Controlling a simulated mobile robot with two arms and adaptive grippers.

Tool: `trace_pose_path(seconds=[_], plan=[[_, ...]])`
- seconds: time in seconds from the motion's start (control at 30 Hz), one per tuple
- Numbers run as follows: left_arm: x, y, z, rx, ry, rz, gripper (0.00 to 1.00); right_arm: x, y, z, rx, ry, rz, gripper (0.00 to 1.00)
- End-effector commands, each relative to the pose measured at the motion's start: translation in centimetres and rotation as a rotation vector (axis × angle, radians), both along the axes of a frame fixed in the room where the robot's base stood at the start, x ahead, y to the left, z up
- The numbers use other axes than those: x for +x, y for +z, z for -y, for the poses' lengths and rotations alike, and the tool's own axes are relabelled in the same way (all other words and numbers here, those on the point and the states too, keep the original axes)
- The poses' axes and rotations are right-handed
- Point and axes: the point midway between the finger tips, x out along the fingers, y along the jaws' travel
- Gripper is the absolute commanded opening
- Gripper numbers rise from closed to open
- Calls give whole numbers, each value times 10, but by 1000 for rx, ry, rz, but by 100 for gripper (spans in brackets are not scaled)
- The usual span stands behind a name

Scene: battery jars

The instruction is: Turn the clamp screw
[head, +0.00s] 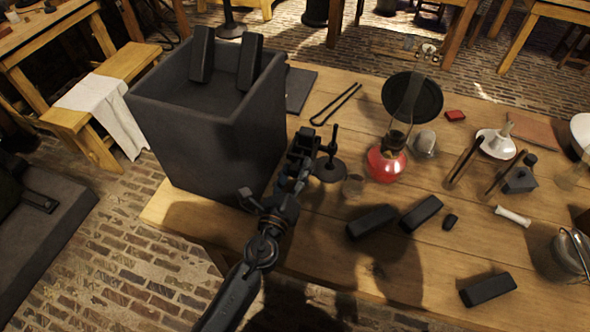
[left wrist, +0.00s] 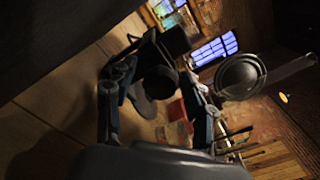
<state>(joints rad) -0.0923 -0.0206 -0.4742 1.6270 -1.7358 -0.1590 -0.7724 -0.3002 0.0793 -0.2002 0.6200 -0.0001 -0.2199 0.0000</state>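My left gripper (head: 304,143) reaches in over the table from the front, close beside a small dark stand (head: 329,170) with a round base and short upright. In the left wrist view the two fingers (left wrist: 156,98) are spread apart. A dark round-ended piece (left wrist: 160,84) shows between or beyond them; I cannot tell whether it is the clamp screw, nor whether a finger touches it. The red flask (head: 387,163) stands right of the gripper, and a blurred red shape (left wrist: 178,120) shows beyond the fingers in the wrist view. My right gripper is not in view.
A large dark open box (head: 210,145) stands close left of the gripper, with two dark blocks (head: 202,54) upright at its top. Dark blocks (head: 371,221) lie on the wooden table (head: 320,245). Glassware, funnel (head: 496,143) and a round black plate (head: 412,97) crowd the right.

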Motion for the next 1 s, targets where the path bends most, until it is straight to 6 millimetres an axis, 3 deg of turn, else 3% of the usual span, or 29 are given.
trace_pose_path(seconds=[0.03, 0.23, 0.37, 0.7, 0.97, 1.0], plan=[[0, 0, 0, 0, 0, 0, 41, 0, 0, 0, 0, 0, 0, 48], [0, 0, 0, 0, 0, 0, 0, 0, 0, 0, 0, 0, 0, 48], [0, -1, 0, -12, 0, -4, 0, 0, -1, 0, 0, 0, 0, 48], [-1, -1, 0, -258, 0, -84, 0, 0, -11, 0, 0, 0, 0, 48], [-1, 0, 0, -266, 0, -88, 0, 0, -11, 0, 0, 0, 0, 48], [-1, 0, 0, -266, 0, -88, 33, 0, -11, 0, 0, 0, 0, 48]])
